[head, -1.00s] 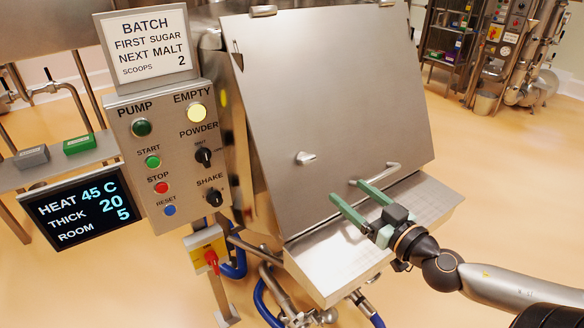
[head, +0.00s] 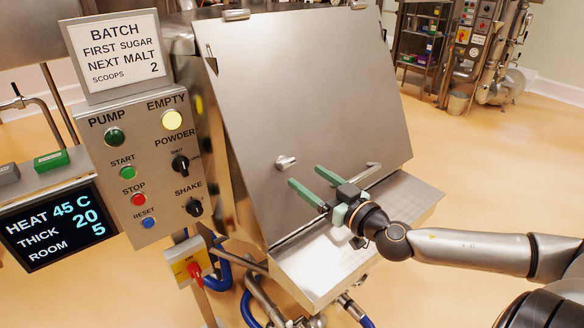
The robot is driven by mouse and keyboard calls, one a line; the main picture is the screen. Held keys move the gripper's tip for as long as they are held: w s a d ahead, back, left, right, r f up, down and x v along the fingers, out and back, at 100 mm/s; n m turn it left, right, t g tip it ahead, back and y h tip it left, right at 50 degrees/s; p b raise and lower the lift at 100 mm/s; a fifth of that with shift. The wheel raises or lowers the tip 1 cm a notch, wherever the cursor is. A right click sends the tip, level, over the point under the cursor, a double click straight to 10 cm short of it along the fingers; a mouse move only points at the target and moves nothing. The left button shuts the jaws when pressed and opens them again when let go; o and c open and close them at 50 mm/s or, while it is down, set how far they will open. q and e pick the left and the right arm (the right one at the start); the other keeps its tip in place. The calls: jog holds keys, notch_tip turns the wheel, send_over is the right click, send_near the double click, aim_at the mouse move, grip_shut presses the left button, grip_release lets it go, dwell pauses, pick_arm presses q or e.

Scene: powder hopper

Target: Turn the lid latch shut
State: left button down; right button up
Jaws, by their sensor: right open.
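The hopper lid (head: 310,90) is a large sloping steel panel, closed down over the hopper. The lid latch (head: 286,162) is a small steel turning piece low on the lid, pointing roughly sideways. My right gripper (head: 305,175) has two green fingers, spread apart with nothing between them. Its fingertips are just below and right of the latch, and seem not to touch it. A bar handle (head: 372,174) on the lid's lower edge is right of the fingers, partly behind the gripper. My left gripper is out of view.
A steel ledge (head: 400,205) juts out below the lid, under my right gripper. Left of the lid stands a control panel (head: 150,190) with buttons and knobs, a batch sign (head: 122,50) above it and a dark display (head: 52,225) beside it.

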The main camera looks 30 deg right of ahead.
aim_at(291, 165)
jog(key=shift+w+a+r+p, duration=0.1)
jog(key=shift+w+p, duration=0.05)
jog(key=shift+w, duration=0.95)
jog(key=shift+w+a+r+p, duration=0.1)
jog(key=shift+w+p, duration=0.05)
jog(key=shift+w, duration=0.95)
jog(key=shift+w+a+f, duration=0.1)
jog(key=shift+w+f, duration=0.1)
jog(key=shift+w, duration=0.9)
grip_shut()
